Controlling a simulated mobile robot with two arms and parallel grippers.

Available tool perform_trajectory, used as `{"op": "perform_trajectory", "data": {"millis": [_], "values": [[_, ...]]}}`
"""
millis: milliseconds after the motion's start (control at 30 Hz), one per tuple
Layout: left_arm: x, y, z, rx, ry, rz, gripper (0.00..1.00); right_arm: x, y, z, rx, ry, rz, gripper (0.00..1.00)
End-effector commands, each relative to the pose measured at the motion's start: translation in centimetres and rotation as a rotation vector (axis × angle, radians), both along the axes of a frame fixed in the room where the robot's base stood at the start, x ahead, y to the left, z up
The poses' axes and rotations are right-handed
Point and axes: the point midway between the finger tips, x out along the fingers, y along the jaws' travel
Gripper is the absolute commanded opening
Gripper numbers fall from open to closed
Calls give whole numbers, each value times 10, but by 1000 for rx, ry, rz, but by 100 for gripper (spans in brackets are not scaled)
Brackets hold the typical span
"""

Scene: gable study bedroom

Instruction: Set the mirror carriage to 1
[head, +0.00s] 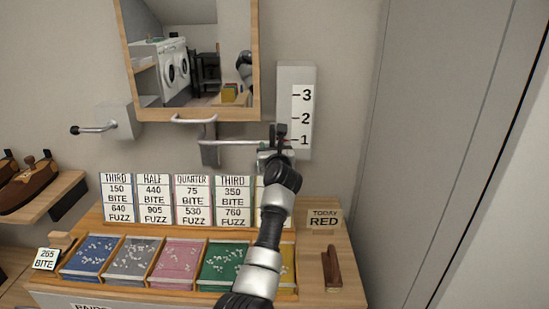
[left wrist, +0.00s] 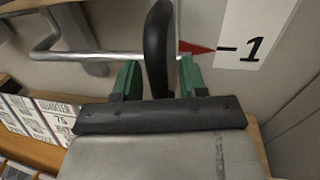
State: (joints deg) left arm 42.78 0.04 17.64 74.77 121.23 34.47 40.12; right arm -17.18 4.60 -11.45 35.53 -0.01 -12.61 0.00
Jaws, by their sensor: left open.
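The mirror (head: 190,55) hangs on the wall in a wooden frame with a metal handle (head: 194,121) under it. A thin metal bar (head: 235,142) runs below it, right to the scale plate (head: 303,120) marked 3, 2, 1. In the left wrist view a red pointer (left wrist: 197,48) is level with the 1 mark (left wrist: 240,48). A black lever (left wrist: 158,50) stands between the green fingertips of my left gripper (left wrist: 158,80). The gripper is open, with gaps beside the lever. In the head view this gripper (head: 277,150) is at the bar's right end. My right gripper is out of view.
Below stand price cards (head: 175,200) and a tray of colored compartments (head: 160,262) on a wooden table. A "TODAY RED" sign (head: 324,219) and a brown block (head: 332,268) lie right of my arm. Grey doors are at right.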

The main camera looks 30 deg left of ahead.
Motion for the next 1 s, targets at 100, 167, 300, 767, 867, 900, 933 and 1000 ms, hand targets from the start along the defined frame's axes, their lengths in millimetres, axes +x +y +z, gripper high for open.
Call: {"op": "perform_trajectory", "data": {"millis": [100,167,300,767,867,900,933,1000], "values": [[-12,-12,-2,-3,-1,-2,42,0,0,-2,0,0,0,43],[-20,-19,-2,-3,-1,-2,42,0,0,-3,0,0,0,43],[-39,-37,-3,-4,1,-2,42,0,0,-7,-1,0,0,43],[-74,-69,-2,-3,4,0,42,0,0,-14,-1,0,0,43],[-74,-69,-2,-2,4,0,42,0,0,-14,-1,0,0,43],[-74,-69,-2,-2,4,0,42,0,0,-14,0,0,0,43],[-74,-69,-2,-2,4,0,42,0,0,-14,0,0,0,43],[-74,-69,-2,-2,4,0,42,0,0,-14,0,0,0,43]]}}
